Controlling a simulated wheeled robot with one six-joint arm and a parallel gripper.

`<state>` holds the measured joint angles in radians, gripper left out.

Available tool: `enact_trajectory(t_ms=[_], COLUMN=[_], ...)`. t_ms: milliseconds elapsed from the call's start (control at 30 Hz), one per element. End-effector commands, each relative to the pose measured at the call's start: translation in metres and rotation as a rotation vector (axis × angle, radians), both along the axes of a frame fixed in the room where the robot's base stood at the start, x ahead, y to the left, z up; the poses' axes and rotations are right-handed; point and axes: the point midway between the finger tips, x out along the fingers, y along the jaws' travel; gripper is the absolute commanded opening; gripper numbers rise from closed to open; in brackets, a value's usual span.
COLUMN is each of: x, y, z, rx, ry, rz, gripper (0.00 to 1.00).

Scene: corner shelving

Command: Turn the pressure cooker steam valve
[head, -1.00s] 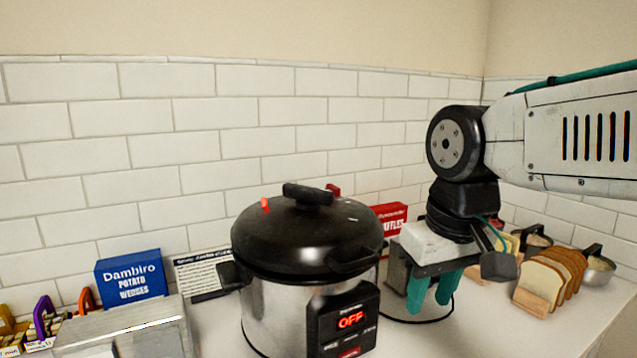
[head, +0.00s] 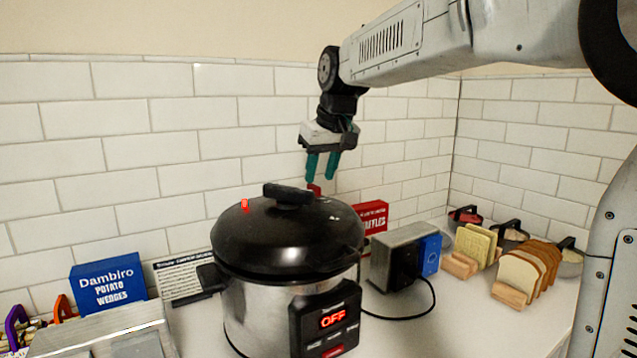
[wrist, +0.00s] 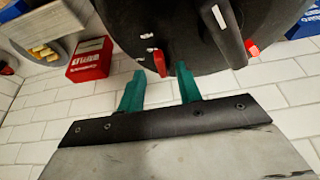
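The pressure cooker (head: 290,240) has a domed black lid, a steel body and a display reading OFF. A small red lever, apparently the steam valve (head: 314,190), shows at the lid's back edge; in the wrist view this valve (wrist: 159,62) sits beside white marks. My gripper (head: 321,172) points down behind the lid with teal fingers. In the wrist view my gripper (wrist: 160,74) is open, its fingertips on either side of the valve's line. Whether they touch it I cannot tell. A second red piece (head: 245,204) stands at the lid's left.
A blue potato wedges box (head: 108,285) stands left. A red waffles box (head: 372,217) and a toaster (head: 394,262) stand right, with bread racks (head: 508,296) beyond. The tiled wall (head: 150,150) is close behind the cooker.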

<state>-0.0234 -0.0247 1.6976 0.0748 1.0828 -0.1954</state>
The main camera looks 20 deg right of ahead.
Motion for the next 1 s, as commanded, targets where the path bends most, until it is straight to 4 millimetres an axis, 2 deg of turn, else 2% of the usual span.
enact_trajectory(t_ms=[100, 200, 567, 600, 700, 1000], x=[0.006, 0.01, 0.012, 0.012, 0.012, 0.012], y=[0.001, 0.002, 0.003, 0.003, 0.003, 0.002], z=[-0.017, -0.026, -0.031, -0.031, -0.031, -0.031], rx=[0.001, 0.0, 0.0, 0.0, 0.0, 0.001], ry=[0.002, 0.001, 0.0, 0.0, 0.0, 0.0], rz=[0.0, 0.0, 0.0, 0.0, 0.0, 0.013], gripper=[0.35, 0.35, 0.35, 0.23, 0.0, 0.0])
